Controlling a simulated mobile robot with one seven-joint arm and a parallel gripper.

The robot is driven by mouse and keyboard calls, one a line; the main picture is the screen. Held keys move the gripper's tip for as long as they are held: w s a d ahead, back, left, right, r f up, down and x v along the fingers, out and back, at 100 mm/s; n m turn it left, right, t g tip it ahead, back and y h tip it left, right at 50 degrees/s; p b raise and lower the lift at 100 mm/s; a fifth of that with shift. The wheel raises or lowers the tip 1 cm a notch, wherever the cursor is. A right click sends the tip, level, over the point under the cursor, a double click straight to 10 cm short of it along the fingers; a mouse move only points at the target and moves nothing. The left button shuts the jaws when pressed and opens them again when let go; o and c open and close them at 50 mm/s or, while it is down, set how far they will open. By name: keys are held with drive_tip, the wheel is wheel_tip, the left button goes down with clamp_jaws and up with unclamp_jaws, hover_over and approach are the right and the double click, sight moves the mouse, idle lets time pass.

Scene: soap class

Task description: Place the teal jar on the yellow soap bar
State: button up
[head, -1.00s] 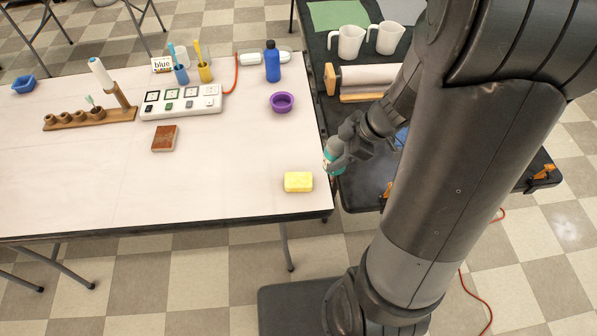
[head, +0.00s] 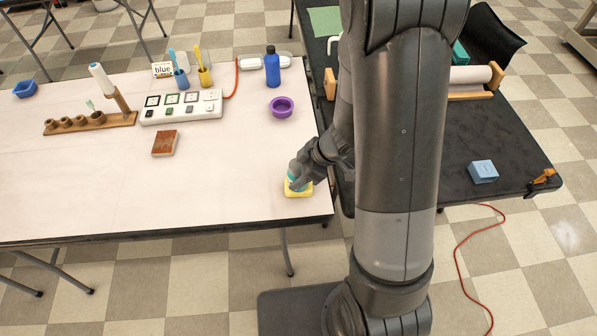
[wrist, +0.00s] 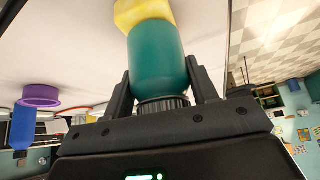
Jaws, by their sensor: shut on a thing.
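The teal jar (wrist: 157,62) has a dark ribbed lid and sits between the fingers of my gripper (wrist: 162,90) in the wrist view. In the head view my gripper (head: 297,174) is at the yellow soap bar (head: 299,192), near the right front corner of the white table. Only a small part of the jar (head: 295,184) shows there, over the soap. In the wrist view the jar's far end meets the yellow soap bar (wrist: 143,12) in the picture. I cannot tell whether they touch or are slightly apart. My gripper is shut on the jar.
A purple bowl (head: 281,107) and a blue bottle (head: 272,66) stand behind the soap on the white table (head: 80,190). The dark table (head: 440,150) with a blue block (head: 483,172) is at the right.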

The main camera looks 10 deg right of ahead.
drive_tip(key=shift+f, duration=0.1)
drive_tip(key=o, duration=1.1)
